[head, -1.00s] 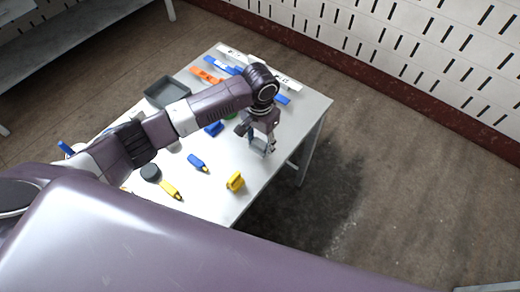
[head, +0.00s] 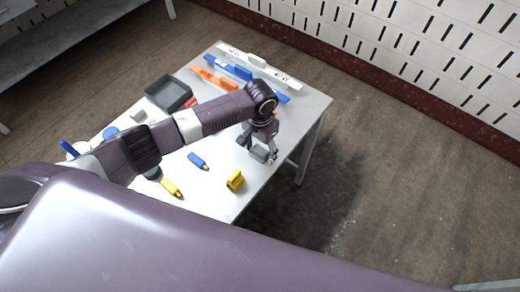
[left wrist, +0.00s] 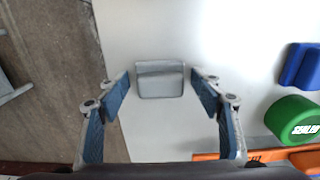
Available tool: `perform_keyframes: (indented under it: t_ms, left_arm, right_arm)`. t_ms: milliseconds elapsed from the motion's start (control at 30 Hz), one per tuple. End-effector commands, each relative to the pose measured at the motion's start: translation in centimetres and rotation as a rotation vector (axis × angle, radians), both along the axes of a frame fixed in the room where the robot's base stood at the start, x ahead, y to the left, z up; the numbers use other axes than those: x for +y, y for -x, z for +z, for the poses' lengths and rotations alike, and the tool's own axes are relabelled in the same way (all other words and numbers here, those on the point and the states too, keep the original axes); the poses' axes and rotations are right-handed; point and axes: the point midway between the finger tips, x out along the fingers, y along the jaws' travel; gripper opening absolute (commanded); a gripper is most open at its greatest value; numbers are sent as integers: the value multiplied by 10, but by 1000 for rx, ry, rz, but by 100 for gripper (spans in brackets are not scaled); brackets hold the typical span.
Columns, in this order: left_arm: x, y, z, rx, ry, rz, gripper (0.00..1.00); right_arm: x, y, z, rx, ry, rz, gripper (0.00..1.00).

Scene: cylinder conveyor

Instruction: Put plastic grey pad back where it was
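The plastic grey pad (head: 259,153) lies on the white table near its right edge, beside my left gripper's fingers in the head view. In the left wrist view the grey pad (left wrist: 160,80) is a small block with a ridge across it, just beyond and between the fingertips. My left gripper (head: 258,148) is low over the table; in the left wrist view its fingers (left wrist: 162,90) are spread wide, with nothing clamped between them. My right gripper is in neither view.
A yellow block (head: 235,181), a blue piece (head: 198,161) and a dark grey tray (head: 168,94) are on the table. Blue, orange and white bars lie at the far end. A green cylinder (left wrist: 294,120) shows in the left wrist view. The table edge is close to the pad.

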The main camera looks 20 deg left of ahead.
Motion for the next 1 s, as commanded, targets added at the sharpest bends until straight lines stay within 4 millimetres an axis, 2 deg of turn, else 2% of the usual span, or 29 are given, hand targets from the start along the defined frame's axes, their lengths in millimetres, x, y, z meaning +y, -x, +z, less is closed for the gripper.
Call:
perform_keyframes:
  t_ms: [233,367,467,800,1000]
  left_arm:
    - [0,0,1,0,0,0,62]
    - [0,-1,8,-1,0,-1,62]
    - [0,-1,23,-3,1,-1,62]
    - [-1,-1,94,-3,2,-2,62]
    - [0,0,118,0,1,0,62]
  right_arm:
    - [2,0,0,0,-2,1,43]
    - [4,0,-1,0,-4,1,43]
    - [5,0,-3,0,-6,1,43]
    - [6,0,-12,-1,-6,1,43]
    - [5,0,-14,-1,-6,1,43]
